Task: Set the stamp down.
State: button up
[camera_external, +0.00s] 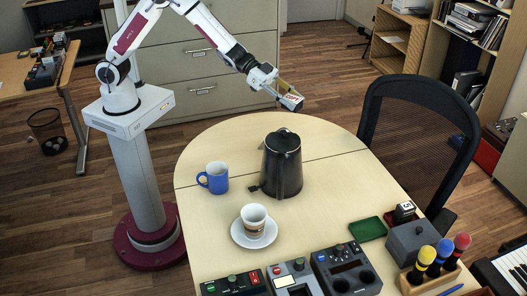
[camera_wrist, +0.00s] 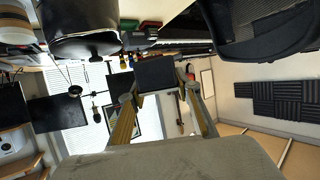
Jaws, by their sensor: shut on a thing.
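My gripper (camera_external: 285,92) is up in the air beyond the far edge of the round-ended table, behind the kettle. It is shut on a small block, the stamp (camera_external: 292,102), which shows a pale face with red on it. In the wrist view the stamp (camera_wrist: 155,74) is a dark block between the two fingertips of my gripper (camera_wrist: 158,88). It is clear of the table, and its underside is hard to make out. A flat green pad (camera_external: 367,229) lies on the table at the right.
On the pale table (camera_external: 205,243) stand a dark kettle (camera_external: 282,170), a blue mug (camera_external: 215,178) and a cup on a saucer (camera_external: 254,222). A small dark block with a white face (camera_external: 404,212), a grey box (camera_external: 412,241) and control boxes (camera_external: 345,268) crowd the front right. A black chair (camera_external: 425,125) stands right.

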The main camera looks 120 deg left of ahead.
jog(key=w+a+n+y, duration=0.2)
jog(key=a, duration=0.1)
jog(key=n+y, duration=0.4)
jog(key=y, duration=0.1)
send_over(305, 159)
notch_tip(305, 159, down, 14)
jog(key=shift+a+f+g, duration=0.15)
jog(key=shift+g, duration=0.25)
dwell(0.8)
jog(key=shift+f, duration=3.1)
jog(key=shift+f, duration=1.9)
jog(key=shift+f, duration=0.15)
